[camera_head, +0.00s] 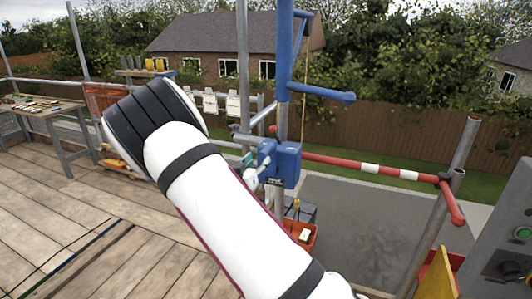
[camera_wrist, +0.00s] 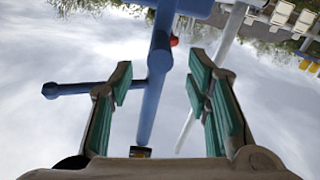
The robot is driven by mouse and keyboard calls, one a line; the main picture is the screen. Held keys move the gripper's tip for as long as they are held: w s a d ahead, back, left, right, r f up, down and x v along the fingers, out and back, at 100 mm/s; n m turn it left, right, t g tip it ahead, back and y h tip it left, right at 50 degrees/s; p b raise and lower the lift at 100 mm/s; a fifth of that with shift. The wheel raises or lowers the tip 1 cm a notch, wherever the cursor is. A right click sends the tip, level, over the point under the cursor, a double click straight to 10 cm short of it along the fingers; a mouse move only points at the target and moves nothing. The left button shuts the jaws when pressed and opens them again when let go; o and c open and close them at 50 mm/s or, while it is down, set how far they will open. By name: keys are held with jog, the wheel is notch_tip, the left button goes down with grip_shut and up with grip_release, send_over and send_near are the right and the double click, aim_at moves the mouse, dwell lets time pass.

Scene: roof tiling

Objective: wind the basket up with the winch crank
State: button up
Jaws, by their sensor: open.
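The blue winch box (camera_head: 287,165) is fixed to an upright pole beside the red-and-white rail. A small pale part, possibly the crank, shows at its left side, partly hidden by my arm; I cannot make it out clearly. An orange basket (camera_head: 311,246) with things in it is below the winch, partly hidden by my arm. My gripper (camera_wrist: 160,62) is open and empty in the wrist view, its green-padded fingers apart. The blue hoist post (camera_wrist: 155,85) appears between them, seen against the sky; I cannot tell its distance. It also stands above the winch in the head view (camera_head: 285,50).
The red-and-white rail (camera_head: 370,168) runs right from the pole to a grey post. A grey control panel (camera_head: 505,235) stands at the right edge. A workbench (camera_head: 45,107) with small items is at the far left.

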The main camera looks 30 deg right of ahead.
aim_at(265, 152)
jog(key=x, duration=0.7)
jog(key=shift+w+d, duration=0.2)
jog(key=shift+d, duration=0.05)
grip_shut()
